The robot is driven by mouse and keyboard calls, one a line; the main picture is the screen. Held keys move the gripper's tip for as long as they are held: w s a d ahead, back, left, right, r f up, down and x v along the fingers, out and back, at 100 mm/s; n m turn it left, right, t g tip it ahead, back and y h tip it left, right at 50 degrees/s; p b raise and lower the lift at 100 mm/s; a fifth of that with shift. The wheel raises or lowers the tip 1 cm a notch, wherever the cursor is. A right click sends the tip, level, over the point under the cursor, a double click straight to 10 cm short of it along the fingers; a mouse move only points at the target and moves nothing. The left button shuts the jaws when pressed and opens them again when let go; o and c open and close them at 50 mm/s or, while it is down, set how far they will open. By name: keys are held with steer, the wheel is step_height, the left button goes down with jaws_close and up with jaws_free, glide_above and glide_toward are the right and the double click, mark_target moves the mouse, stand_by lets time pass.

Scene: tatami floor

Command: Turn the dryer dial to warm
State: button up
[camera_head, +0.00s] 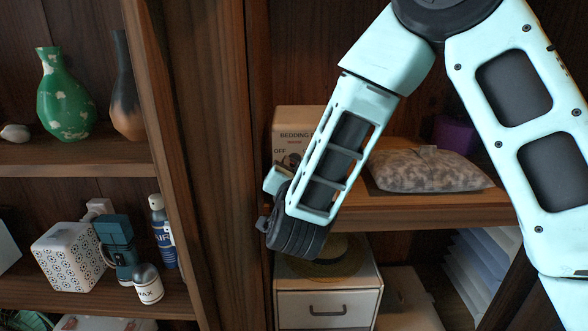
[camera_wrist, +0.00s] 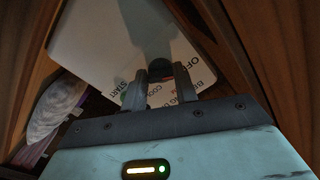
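The bedding dryer (camera_head: 298,118) is a pale box on the middle shelf, printed "BEDDING D…" and "OFF"; my arm hides its right and lower parts. Its front panel (camera_wrist: 95,40) fills much of the wrist view, with "OFF", "COOL" and "START" legible at a tilt. The dial's pointer setting cannot be read.
A grey patterned cushion (camera_head: 430,168) lies on the shelf right of the dryer, and shows in the wrist view (camera_wrist: 52,112). A wooden upright (camera_head: 210,120) stands close left. Below are a straw hat (camera_head: 345,262) and a white drawer unit (camera_head: 300,309).

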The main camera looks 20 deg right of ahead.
steer(key=shift+m+b, duration=0.3)
steer(key=shift+b, duration=0.1)
steer(key=m+b, duration=1.1)
steer(key=b, duration=0.2)
steer(key=shift+r, duration=0.15)
stand_by(0.4)
steer(key=o, duration=1)
steer(key=shift+a, duration=0.1)
